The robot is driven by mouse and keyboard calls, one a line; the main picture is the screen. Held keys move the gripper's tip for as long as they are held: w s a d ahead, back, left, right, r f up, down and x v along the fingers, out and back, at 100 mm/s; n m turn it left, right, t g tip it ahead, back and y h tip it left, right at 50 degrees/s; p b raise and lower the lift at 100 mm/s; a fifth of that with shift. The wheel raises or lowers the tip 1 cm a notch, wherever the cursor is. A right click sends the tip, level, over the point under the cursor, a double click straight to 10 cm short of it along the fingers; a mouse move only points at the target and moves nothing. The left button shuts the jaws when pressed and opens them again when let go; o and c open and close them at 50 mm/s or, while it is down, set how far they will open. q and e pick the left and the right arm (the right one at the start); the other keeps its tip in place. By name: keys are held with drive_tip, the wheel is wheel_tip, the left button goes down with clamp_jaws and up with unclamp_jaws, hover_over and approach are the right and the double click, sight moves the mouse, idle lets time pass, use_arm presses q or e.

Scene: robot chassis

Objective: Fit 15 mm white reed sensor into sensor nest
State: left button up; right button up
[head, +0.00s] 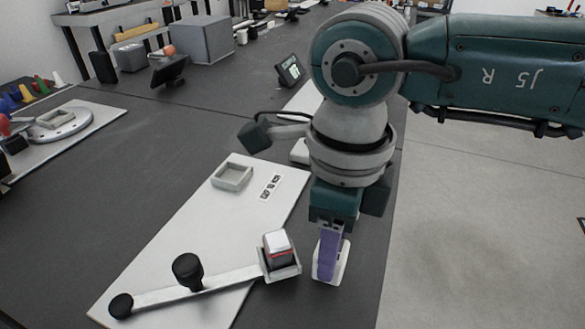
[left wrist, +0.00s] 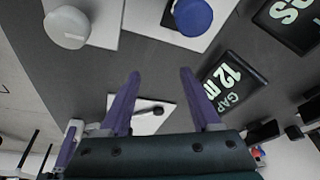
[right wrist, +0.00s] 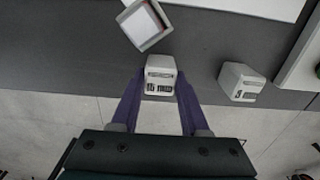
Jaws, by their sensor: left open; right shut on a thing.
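The white reed sensor (right wrist: 160,78) is a small white block marked "15 mm" in the right wrist view. My right gripper (right wrist: 160,88) is shut on it, with a purple finger at each side. In the head view the right gripper (head: 330,255) points down with the white block (head: 335,274) at its fingertips, right of the white board. I cannot tell whether the block touches the table. A small square pale nest (head: 232,187) sits on the board. Another square holder (head: 285,274) carries a white, red and dark block. My left gripper (left wrist: 160,75) is open and empty.
A grey lever (head: 215,280) with black knobs lies across the white board (head: 190,230). A second white block (right wrist: 241,82) stands on the dark table.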

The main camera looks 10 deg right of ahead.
clamp_jaws()
drive_tip(key=shift+r, duration=0.1)
